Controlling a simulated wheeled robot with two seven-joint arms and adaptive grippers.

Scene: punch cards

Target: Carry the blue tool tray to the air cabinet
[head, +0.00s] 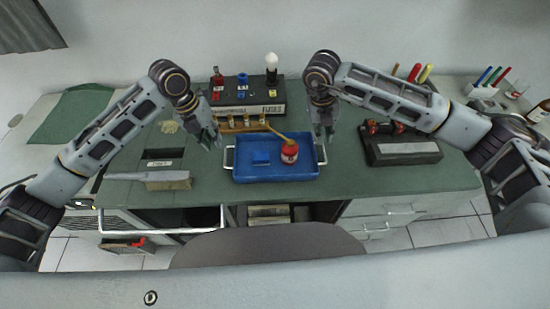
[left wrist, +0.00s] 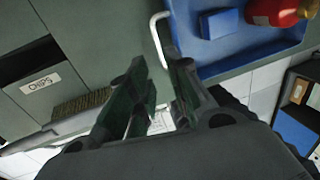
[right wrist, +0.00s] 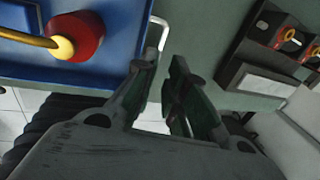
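The blue tool tray (head: 276,174) lies on the green bench top, with a white wire handle at each short end. A blue block (head: 261,158) and a red oil can (head: 289,152) with a yellow spout are in it. My left gripper (head: 212,146) is open and empty above the tray's left end; in the left wrist view the left handle (left wrist: 153,38) is just beyond its fingertips (left wrist: 155,65). My right gripper (head: 325,142) is open above the right end; the right handle (right wrist: 163,32) is by its fingertips (right wrist: 163,62). I see no air cabinet clearly.
A fuse box (head: 248,98) with a bulb stands behind the tray, with brass fittings (head: 240,124) before it. A brush (head: 168,179) lies left, near a slot labelled CHIPS (left wrist: 42,84). A black box (head: 400,147) stands right. A chair back (head: 268,245) is in front.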

